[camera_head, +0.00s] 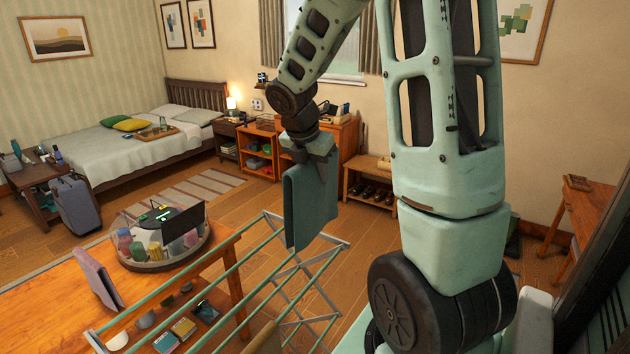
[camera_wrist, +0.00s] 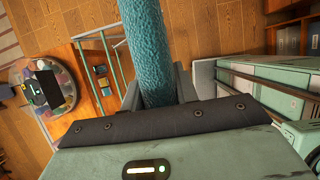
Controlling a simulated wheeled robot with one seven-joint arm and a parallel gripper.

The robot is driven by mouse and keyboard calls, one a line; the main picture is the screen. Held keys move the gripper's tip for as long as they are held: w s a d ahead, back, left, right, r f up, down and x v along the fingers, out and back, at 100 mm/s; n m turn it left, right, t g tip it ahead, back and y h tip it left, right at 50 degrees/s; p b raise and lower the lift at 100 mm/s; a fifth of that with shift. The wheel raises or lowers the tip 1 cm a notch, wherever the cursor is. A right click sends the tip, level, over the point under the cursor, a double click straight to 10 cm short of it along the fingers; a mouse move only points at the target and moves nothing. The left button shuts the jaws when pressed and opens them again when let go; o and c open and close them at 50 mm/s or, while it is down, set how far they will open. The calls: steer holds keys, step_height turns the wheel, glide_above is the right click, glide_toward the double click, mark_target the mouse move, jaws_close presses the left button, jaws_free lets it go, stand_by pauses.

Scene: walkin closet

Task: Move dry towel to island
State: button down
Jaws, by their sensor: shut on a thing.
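My gripper (camera_head: 318,152) is shut on a teal towel (camera_head: 311,207), which hangs down from the jaws in the head view. In the wrist view the textured teal towel (camera_wrist: 148,50) lies between the dark fingers of my gripper (camera_wrist: 160,88). The towel hangs over or near the right part of a drying rack with green bars (camera_head: 235,290); I cannot tell whether it touches a bar. A wooden-topped surface (camera_head: 45,305), which may be the island, is at the lower left, partly behind the rack.
A round glass-sided organiser (camera_head: 160,258) stands on the wooden top. A mauve cloth (camera_head: 97,278) hangs near the left, and a tan cloth (camera_head: 263,340) near the bottom. A suitcase (camera_head: 79,204) and a bed (camera_head: 130,155) are farther back.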

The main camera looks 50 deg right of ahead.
steer(key=shift+r, duration=6.95)
steer(key=shift+s, duration=0.1)
